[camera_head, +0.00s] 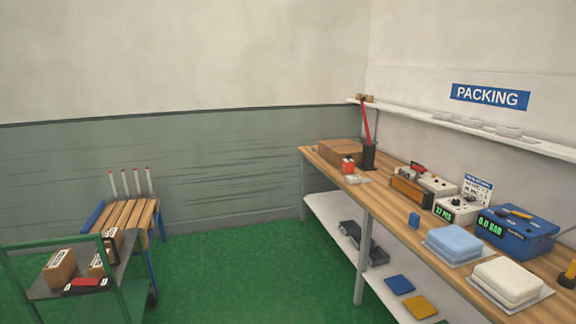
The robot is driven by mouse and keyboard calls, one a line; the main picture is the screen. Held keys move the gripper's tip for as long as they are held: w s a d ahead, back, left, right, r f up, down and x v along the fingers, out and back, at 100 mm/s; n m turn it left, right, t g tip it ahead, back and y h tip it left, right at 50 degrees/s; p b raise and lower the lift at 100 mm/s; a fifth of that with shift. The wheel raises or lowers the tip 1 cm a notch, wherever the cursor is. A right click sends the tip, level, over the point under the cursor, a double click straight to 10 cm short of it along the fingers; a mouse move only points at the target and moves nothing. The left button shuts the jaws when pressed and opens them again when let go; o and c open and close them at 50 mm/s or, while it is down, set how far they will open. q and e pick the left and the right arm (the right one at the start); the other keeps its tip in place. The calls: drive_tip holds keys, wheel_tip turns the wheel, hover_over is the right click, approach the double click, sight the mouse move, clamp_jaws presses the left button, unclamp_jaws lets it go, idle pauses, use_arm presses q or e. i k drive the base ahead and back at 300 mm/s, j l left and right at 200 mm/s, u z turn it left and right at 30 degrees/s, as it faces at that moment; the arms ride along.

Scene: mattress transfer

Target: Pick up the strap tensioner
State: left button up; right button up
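I cannot tell for certain which thing is the strap tensioner. A small tool with a red handle (417,168) lies among devices on the packing bench (375,213) at the right. A long red rod (365,122) stands tilted in a black holder (369,155) farther back on the bench. A flat red and black item (87,284) lies on the cart (45,291) at the lower left. Neither of my grippers shows in the head view.
The bench also carries a cardboard box (339,151), a blue device reading 0.0 BAR (517,232), folded blue cloth (453,241) and white cloth (508,280). A slatted wooden stand (125,215) is behind the cart. Green floor (240,275) is clear between cart and bench.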

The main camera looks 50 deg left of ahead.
sight(348, 167)
drive_tip(key=u, duration=1.3)
drive_tip(key=i+j+u, duration=0.15)
drive_tip(key=i, duration=0.3)
drive_tip(key=i+j+u, duration=0.1)
drive_tip(key=i+u, duration=0.2)
drive_tip(key=i, duration=1.9)
drive_tip(key=i+j+z, duration=0.1)
drive_tip(key=i+z, duration=0.3)
drive_tip(key=i+j+z, duration=0.2)
drive_tip(key=i+z, duration=0.2)
drive_tip(key=i+j+z, duration=0.6)
drive_tip(key=z, duration=0.15)
drive_tip(key=i+j+z, duration=0.15)
drive_tip(key=j+z, duration=0.2)
drive_tip(key=i+j+z, duration=0.15)
drive_tip(key=j+z, duration=0.55)
drive_tip(key=i+j+z, duration=0.1)
drive_tip(key=j+z, duration=0.25)
drive_tip(key=j, duration=0.1)
